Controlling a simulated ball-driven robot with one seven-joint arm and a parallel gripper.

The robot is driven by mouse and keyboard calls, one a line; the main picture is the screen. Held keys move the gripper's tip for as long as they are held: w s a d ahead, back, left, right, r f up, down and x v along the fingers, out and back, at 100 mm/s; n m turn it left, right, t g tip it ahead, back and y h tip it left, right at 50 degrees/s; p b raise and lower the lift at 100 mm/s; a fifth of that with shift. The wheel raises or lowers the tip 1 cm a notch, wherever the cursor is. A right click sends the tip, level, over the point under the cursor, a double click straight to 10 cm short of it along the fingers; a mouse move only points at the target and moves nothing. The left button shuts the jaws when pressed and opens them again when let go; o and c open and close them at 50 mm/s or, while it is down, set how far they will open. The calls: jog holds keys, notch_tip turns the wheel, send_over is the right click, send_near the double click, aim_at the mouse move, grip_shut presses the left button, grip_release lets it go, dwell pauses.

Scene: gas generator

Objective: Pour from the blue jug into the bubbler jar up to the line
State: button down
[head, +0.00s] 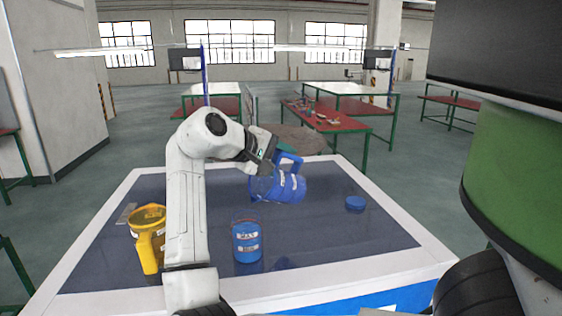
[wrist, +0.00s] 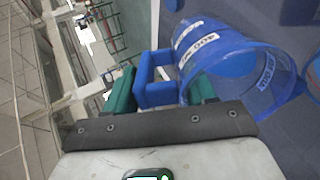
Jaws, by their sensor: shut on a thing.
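My gripper (head: 270,155) is shut on the handle (head: 290,161) of the blue jug (head: 280,188). The jug is held above the table, tipped well over onto its side, with its handle on the upper side. In the wrist view the handle (wrist: 150,80) sits between the green fingers, and the see-through jug body (wrist: 225,60) extends to the right. The bubbler jar (head: 247,243), blue with white labels, stands upright on the table below and left of the jug. The jar's upper part looks clearer than its lower part. I cannot make out any stream between them.
A yellow jug (head: 149,235) stands left of my arm. A round blue lid or disc (head: 355,203) lies on the table's right side. The table (head: 330,225) has a raised white edge, with free room between jar and disc. Red-topped benches (head: 345,122) stand behind.

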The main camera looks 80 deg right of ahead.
jog(key=shift+w+a+r+g+h+b, duration=0.3)
jog(key=shift+a+r+h+b, duration=0.1)
jog(key=shift+b, duration=0.1)
dwell(2.9)
jog(key=shift+d+f, duration=0.1)
jog(key=shift+s+f+b, duration=0.1)
jog(key=shift+f+b, duration=0.15)
jog(key=shift+b, duration=1.55)
jog(key=shift+r+b, duration=0.2)
jog(key=shift+b, duration=0.45)
jog(key=shift+d+f+b, duration=0.1)
jog(key=shift+b, duration=0.25)
jog(key=shift+s+y+p, duration=0.1)
jog(key=shift+y+p, duration=0.2)
jog(key=shift+p, duration=0.15)
jog(key=shift+d+p, duration=0.1)
jog(key=shift+p, duration=0.2)
